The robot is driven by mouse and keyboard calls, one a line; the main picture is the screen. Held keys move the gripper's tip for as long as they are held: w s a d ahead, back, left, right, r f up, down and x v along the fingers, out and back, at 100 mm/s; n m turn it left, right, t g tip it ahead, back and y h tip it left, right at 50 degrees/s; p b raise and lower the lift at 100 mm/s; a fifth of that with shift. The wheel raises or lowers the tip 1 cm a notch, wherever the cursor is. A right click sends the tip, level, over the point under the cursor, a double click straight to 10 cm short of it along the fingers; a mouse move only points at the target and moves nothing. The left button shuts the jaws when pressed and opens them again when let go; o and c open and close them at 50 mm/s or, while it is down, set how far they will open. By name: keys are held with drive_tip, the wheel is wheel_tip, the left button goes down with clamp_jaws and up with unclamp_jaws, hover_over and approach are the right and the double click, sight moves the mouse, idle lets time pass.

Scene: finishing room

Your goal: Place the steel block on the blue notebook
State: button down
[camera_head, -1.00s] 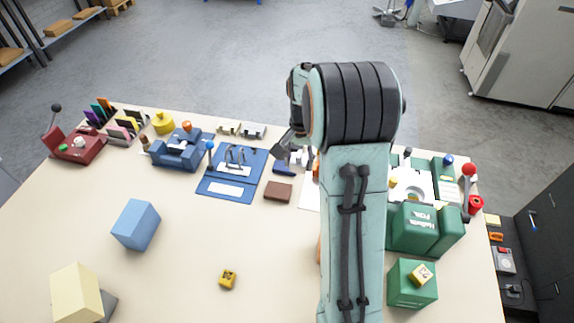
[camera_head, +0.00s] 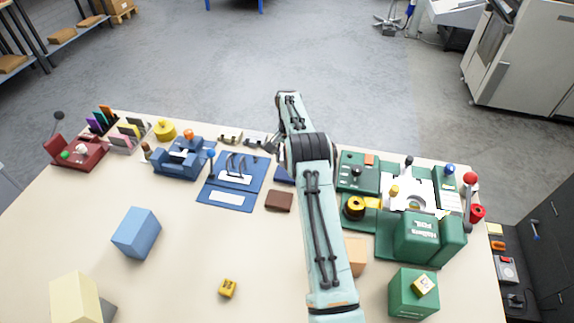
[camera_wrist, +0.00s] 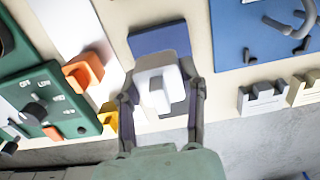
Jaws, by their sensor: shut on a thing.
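The steel block (camera_wrist: 158,78) is a pale grey piece between the fingers of my gripper (camera_wrist: 158,88) in the wrist view. The gripper is shut on it. The blue notebook (camera_wrist: 160,38) is a dark blue rectangle just beyond the block, which overlaps its near part in the picture. I cannot tell whether the block touches it. In the head view only a strip of the notebook (camera_head: 283,174) shows left of my arm, which hides the block and most of the gripper.
A blue board with metal loops (camera_head: 229,203) lies left of the notebook, and a brown block (camera_head: 279,201) in front. A green machine (camera_head: 415,236) and a green panel (camera_wrist: 48,92) stand to the right. Pale clips (camera_wrist: 262,98) are nearby. The front middle table (camera_head: 190,265) is mostly clear.

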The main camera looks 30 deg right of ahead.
drive_tip(key=shift+w+d+f, duration=0.1)
drive_tip(key=shift+w+f, duration=0.05)
drive_tip(key=shift+f, duration=1.55)
drive_tip(key=shift+f, duration=0.1)
drive_tip(key=c, duration=0.6)
unclamp_jaws()
